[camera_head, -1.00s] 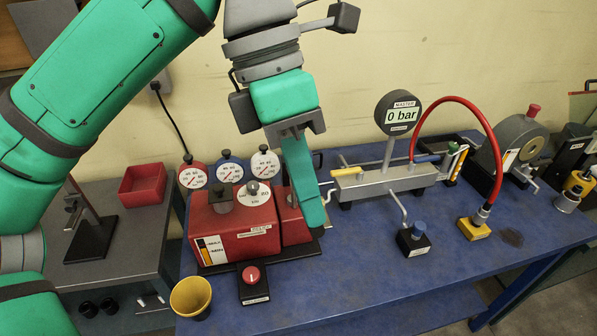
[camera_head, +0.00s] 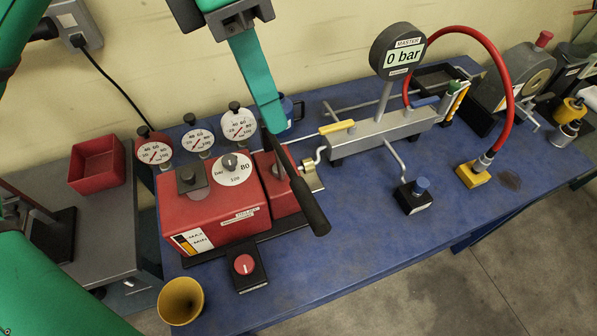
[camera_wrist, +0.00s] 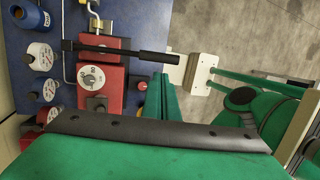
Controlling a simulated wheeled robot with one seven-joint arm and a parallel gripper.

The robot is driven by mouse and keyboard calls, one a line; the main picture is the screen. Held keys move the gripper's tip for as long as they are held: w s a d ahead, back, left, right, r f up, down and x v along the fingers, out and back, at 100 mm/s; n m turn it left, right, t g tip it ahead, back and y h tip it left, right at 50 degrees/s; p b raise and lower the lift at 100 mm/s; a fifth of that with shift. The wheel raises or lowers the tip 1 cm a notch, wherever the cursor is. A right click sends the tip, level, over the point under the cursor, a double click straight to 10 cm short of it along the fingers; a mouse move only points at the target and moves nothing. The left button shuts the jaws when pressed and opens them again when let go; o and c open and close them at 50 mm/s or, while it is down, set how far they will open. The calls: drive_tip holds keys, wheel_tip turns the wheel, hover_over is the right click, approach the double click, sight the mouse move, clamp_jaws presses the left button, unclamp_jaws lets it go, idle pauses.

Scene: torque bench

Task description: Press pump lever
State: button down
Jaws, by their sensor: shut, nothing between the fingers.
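The red pump (camera_head: 206,218) sits on the blue bench, with a dial marked in bar on its top. Its black lever (camera_head: 304,192) slants from the rear right of the pump down toward the front; its thick grip ends near the bench's middle. The lever also shows in the wrist view (camera_wrist: 125,53). My gripper (camera_head: 270,122) is shut and empty, its green fingers pointing down. In the head view its tip overlaps the lever's rear end; in the wrist view the fingertips (camera_wrist: 162,82) appear beside the grip. Contact cannot be told. The master gauge (camera_head: 398,52) reads 0 bar.
Three round gauges (camera_head: 198,140) stand behind the pump. A red knob (camera_head: 244,265) and a yellow cup (camera_head: 181,300) are in front. A silver manifold (camera_head: 375,137) and a red hose (camera_head: 500,95) are to the right. The bench front right of the lever is clear.

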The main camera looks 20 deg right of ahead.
sight(308, 199)
drive_tip(key=x, duration=1.4)
drive_tip(key=shift+w+f, duration=0.1)
drive_tip(key=shift+f, duration=0.05)
